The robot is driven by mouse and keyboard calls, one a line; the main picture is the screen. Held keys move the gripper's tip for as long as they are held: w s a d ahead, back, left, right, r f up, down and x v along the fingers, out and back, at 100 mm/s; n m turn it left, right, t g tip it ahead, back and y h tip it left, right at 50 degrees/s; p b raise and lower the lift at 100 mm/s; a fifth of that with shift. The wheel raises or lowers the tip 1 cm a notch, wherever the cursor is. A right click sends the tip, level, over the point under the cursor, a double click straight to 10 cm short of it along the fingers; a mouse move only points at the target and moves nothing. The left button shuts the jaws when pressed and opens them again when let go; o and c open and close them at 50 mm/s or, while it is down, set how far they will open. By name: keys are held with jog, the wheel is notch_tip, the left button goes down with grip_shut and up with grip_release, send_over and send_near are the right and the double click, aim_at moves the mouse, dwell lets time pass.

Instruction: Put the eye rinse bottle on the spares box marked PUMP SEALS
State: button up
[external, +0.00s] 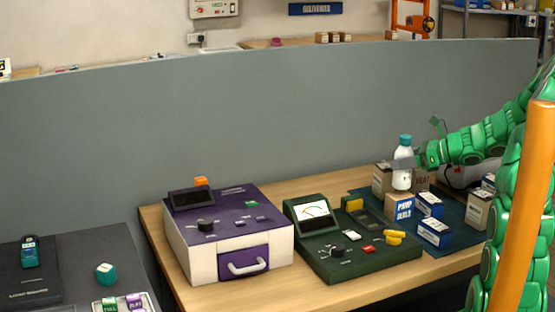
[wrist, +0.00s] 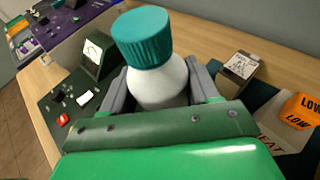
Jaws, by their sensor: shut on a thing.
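The eye rinse bottle (external: 402,180) is white with a teal cap and upright. My gripper (external: 405,163) is shut on it from the right, around its upper body. The wrist view shows the bottle (wrist: 160,82) between the two grey fingers of my gripper (wrist: 160,92). The spares box marked PUMP SEALS (external: 399,211), with a blue and pale front, is on the dark mat, directly below the bottle in the external view. I cannot tell whether the bottle's base touches the box. The PUMP SEALS box is hidden in the wrist view.
Blue-and-white boxes (external: 434,233) and a brown box (external: 478,211) stand close to the right, with another brown box (external: 382,180) behind. A green meter unit (external: 330,262) and a purple-topped case (external: 181,248) are to the left. A grey partition (external: 250,120) runs behind.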

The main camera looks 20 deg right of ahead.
aim_at(402, 179)
jog(key=shift+f, duration=1.15)
jog(key=shift+f, duration=0.15)
jog(key=o, duration=1.2)
jog(key=shift+o, duration=0.2)
